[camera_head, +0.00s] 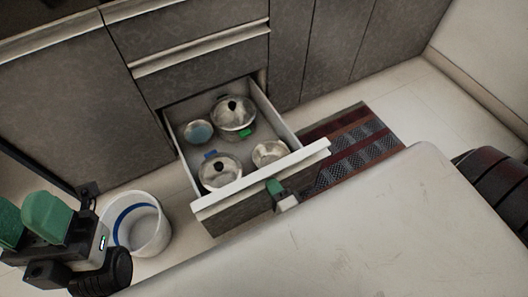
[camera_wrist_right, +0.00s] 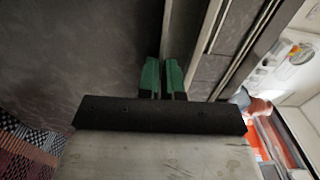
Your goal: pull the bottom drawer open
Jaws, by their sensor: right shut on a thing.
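The bottom drawer (camera_head: 245,203) stands pulled out from the grey cabinet, its inside open to view. Its pale top edge (camera_head: 225,199) runs along the front. My right gripper (camera_head: 274,187) is at the drawer front, its green fingers shut on the front's top edge. In the right wrist view the two green fingers (camera_wrist_right: 162,78) are close together on a thin pale strip. What lies between the fingertips is mostly hidden. My left gripper (camera_head: 25,222) is at the lower left, empty, its green fingers apart, away from the drawer.
Inside the drawer are a large lidded pot (camera_head: 233,117), a smaller lidded pot (camera_head: 220,173) and two bowls (camera_head: 270,153). A white bucket (camera_head: 150,232) stands on the floor left of the drawer. A striped rug (camera_head: 350,155) lies to the right. Closed drawers (camera_head: 200,75) are above.

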